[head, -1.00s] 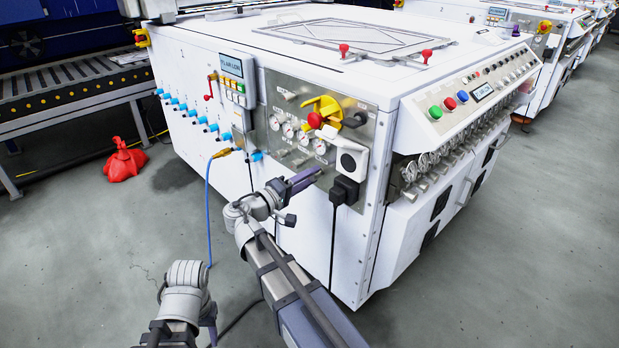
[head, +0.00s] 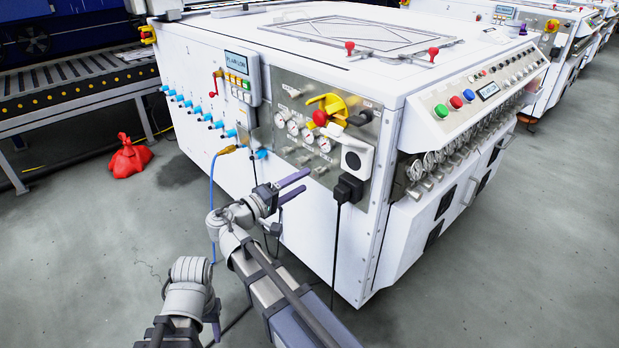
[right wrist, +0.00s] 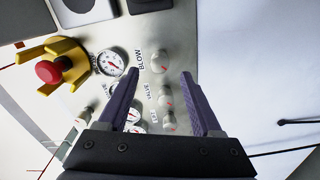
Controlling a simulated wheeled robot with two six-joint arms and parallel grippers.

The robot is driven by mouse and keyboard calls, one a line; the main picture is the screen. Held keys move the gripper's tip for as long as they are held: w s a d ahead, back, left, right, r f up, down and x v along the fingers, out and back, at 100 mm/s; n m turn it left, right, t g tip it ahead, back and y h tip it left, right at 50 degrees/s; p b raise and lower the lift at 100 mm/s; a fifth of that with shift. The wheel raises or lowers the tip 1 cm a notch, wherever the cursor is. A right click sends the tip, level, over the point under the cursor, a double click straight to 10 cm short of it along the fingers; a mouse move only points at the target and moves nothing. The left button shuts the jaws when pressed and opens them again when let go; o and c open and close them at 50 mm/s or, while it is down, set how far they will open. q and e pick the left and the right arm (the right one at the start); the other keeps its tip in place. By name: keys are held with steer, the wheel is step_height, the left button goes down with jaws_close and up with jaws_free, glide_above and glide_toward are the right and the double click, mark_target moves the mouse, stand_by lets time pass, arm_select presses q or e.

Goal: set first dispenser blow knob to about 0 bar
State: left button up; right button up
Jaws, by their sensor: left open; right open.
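The blow knob (right wrist: 158,60) is a pale round knob beside the BLOW label in the right wrist view, just past my fingertips and apart from them. A white gauge with a red needle (right wrist: 110,62) sits beside it; I cannot read its value. My right gripper (right wrist: 158,80) is open and empty, facing the panel; in the head view it (head: 308,178) is in front of the panel's lower part. Two further knobs (right wrist: 165,98) (right wrist: 169,123) show between its fingers. My left gripper (head: 212,313) is low at the left, away from the machine, its fingers mostly hidden.
The steel panel (head: 290,90) carries several gauges, a yellow-and-red rotary switch (head: 325,108), a white socket (head: 354,160) and a black plug (head: 347,188) with a hanging cable. A blue hose (head: 212,190) hangs at the left. A red bag (head: 129,158) lies on the floor.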

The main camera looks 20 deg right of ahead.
steer(key=shift+v, duration=1.25)
steer(key=s+d+f+g+y, duration=0.2)
steer(key=s+f+y, duration=0.15)
steer(key=f, duration=0.35)
steer(key=s+d+f+g+y, duration=0.1)
steer(key=s+f+g+y, duration=0.1)
steer(key=f+y, duration=0.35)
steer(key=s+a+f+m+g+y, duration=0.1)
steer(key=s+a+f+y, duration=0.5)
steer(key=a+f+y, duration=0.25)
steer(key=s+a+r+n+g+h+p, duration=0.15)
steer(key=s+a+r+n+p, duration=0.35)
steer(key=a+r+p, duration=0.8)
step_height(320, 180, up, 36)
steer(key=d+m+p, duration=0.1)
steer(key=d+p, duration=0.1)
steer(key=p, duration=3.5)
steer(key=shift+s, duration=0.45)
steer(key=shift+d, duration=0.1)
